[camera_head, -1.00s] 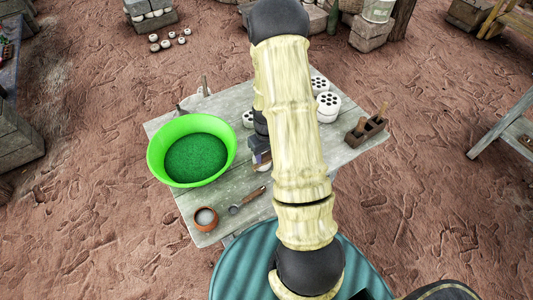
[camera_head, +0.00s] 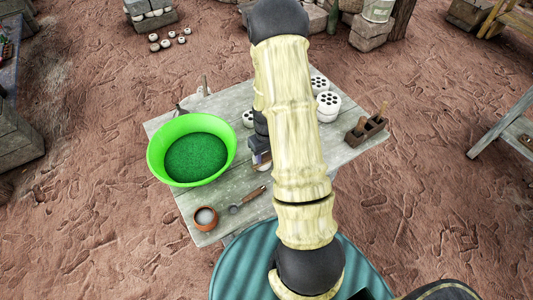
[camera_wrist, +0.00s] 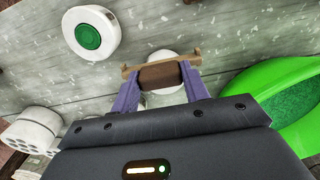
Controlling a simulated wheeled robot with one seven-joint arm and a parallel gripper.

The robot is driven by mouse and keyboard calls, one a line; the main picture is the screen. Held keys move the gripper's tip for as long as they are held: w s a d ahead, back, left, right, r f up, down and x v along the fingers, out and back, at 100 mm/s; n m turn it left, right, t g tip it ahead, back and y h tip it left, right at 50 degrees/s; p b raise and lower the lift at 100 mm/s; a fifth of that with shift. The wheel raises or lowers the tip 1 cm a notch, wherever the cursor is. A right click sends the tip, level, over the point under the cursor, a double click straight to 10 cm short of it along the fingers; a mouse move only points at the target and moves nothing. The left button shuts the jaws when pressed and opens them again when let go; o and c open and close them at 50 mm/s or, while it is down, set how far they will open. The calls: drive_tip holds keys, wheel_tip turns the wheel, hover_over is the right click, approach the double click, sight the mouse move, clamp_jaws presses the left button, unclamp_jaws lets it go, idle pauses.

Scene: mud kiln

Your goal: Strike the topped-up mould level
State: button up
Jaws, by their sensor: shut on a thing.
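My gripper (camera_wrist: 161,78) has two purple fingers shut on a wooden strike tool, a pale strip (camera_wrist: 152,64) with a dark brown grip. The tool is level across the wrist view, above the table. A round white mould (camera_wrist: 109,20) with green fill in its middle stands apart, at the upper left of that view. Another round white thing (camera_wrist: 164,54) lies behind the tool, mostly hidden; I cannot tell whether they touch. In the head view my arm covers much of the table, and the gripper (camera_head: 260,160) shows only in part.
A lime-green basin (camera_head: 222,169) of dark green material stands at the table's left; it also shows in the wrist view (camera_wrist: 262,94). White holed pieces (camera_head: 327,112) and a wooden tool (camera_head: 360,134) are at right. A clay bowl (camera_head: 205,217) and scoop (camera_head: 247,200) lie at the front.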

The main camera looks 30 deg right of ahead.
idle(0.4)
drive_tip(key=shift+w, duration=1)
drive_tip(key=shift+w, duration=0.15)
drive_tip(key=shift+w+p, duration=0.3)
drive_tip(key=shift+w, duration=0.55)
drive_tip(key=shift+w, duration=0.15)
drive_tip(key=shift+w, duration=0.85)
wheel_tip(320, 180, up, 7)
drive_tip(key=p, duration=0.5)
idle(0.4)
